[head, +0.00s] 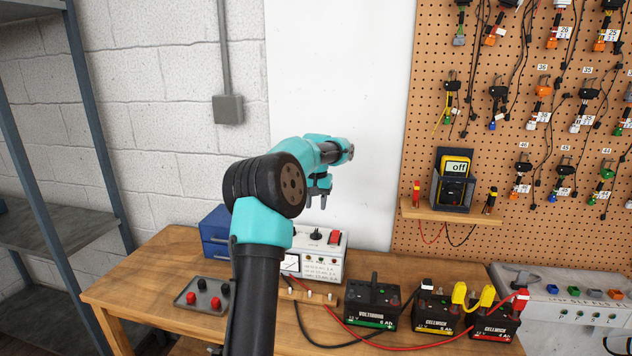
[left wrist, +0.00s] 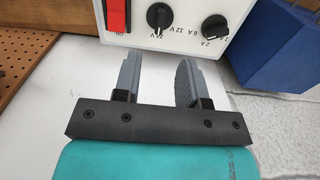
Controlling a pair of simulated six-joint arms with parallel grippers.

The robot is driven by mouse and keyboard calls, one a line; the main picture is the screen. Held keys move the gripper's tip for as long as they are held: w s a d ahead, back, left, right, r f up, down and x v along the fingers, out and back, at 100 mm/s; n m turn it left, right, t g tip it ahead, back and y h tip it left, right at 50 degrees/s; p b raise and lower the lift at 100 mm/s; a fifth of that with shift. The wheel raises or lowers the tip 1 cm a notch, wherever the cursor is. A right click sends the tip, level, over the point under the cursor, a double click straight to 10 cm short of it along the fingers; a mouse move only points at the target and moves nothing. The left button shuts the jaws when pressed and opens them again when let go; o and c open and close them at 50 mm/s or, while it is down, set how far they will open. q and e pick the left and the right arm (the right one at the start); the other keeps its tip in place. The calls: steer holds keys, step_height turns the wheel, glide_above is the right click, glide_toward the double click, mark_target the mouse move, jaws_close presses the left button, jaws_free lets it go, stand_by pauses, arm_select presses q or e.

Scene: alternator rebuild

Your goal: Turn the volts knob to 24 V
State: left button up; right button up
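The white power supply (head: 325,268) stands at the back of the bench, partly hidden by my left arm. In the left wrist view its panel appears upside down. The black volts knob (left wrist: 160,17) sits between the red switch (left wrist: 117,15) and the amps knob (left wrist: 214,27). 24 V and 12 V marks are by the volts knob; its white pointer line appears at or near 24 V, but I cannot tell exactly. My left gripper (left wrist: 159,70) is open and empty, its fingers apart from the knob. In the head view this gripper (head: 318,192) is above the supply.
A blue box (head: 215,225) stands beside the supply. A grey tray with terminals (head: 188,303), several batteries (head: 372,303) and red and black cables lie in front and to the right. A multimeter (head: 455,180) reading "off" sits on a shelf on the pegboard.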

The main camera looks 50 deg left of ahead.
arm_select(q)
step_height(320, 180, up, 8)
steer(key=shift+f, duration=0.15)
stand_by(0.5)
